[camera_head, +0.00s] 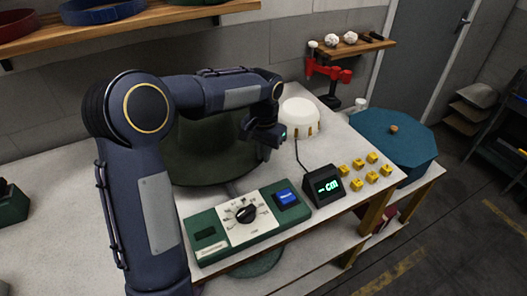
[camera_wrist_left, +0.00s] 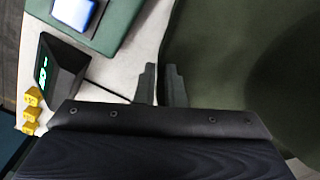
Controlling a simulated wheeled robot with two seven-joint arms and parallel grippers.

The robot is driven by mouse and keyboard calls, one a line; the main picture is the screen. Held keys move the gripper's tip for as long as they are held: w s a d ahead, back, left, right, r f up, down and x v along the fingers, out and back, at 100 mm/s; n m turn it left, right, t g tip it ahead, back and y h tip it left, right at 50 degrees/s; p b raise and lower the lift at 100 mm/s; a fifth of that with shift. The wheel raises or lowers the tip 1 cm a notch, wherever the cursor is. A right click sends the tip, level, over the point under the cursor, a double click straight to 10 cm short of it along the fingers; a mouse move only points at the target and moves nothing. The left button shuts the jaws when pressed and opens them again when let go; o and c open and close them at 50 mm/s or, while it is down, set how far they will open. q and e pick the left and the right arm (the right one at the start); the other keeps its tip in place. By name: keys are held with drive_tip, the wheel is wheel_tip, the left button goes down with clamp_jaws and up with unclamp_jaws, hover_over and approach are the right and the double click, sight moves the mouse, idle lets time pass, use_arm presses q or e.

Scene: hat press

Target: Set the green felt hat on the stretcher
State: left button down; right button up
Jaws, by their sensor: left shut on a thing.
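The green felt hat (camera_head: 208,160), a broad dark green shape, is behind my left arm near the back of the bench, partly covered by it. Its felt fills the right side of the left wrist view (camera_wrist_left: 240,45). My left gripper (camera_head: 264,150) is at the hat's right edge, shut on the felt there; the fingers (camera_wrist_left: 160,82) show close together in the left wrist view. The stretcher (camera_head: 299,116), a white dome with wooden pieces around its base, stands just right of the gripper, apart from the hat. My right gripper is out of view.
A green control box (camera_head: 240,218) with a dial and blue button lies in front. A black display (camera_head: 323,186) with a cable and several yellow blocks (camera_head: 358,165) are to its right. A blue lidded tub (camera_head: 400,135) stands at the right. A shelf (camera_head: 130,25) hangs above.

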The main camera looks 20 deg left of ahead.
use_arm(q)
drive_tip(key=shift+f+b, duration=0.4)
drive_tip(key=shift+f, duration=0.35)
drive_tip(key=c, duration=1.5)
unclamp_jaws()
drive_tip(key=shift+o, duration=0.2)
wheel_tip(320, 180, up, 8)
drive_tip(key=shift+s, duration=0.1)
drive_tip(key=s+r+n+t+h, duration=0.2)
drive_tip(key=s+t, duration=0.1)
drive_tip(key=s, duration=1.3)
drive_tip(key=s+d+f+t+h, duration=0.1)
drive_tip(key=s+d+f, duration=0.1)
drive_tip(key=s, duration=0.3)
drive_tip(key=s+d+f+n+t+h, duration=0.1)
drive_tip(key=s+f, duration=0.2)
drive_tip(key=s, duration=0.3)
drive_tip(key=shift+d+f+n, duration=0.25)
drive_tip(key=shift+d+n, duration=0.05)
drive_tip(key=shift+d, duration=0.1)
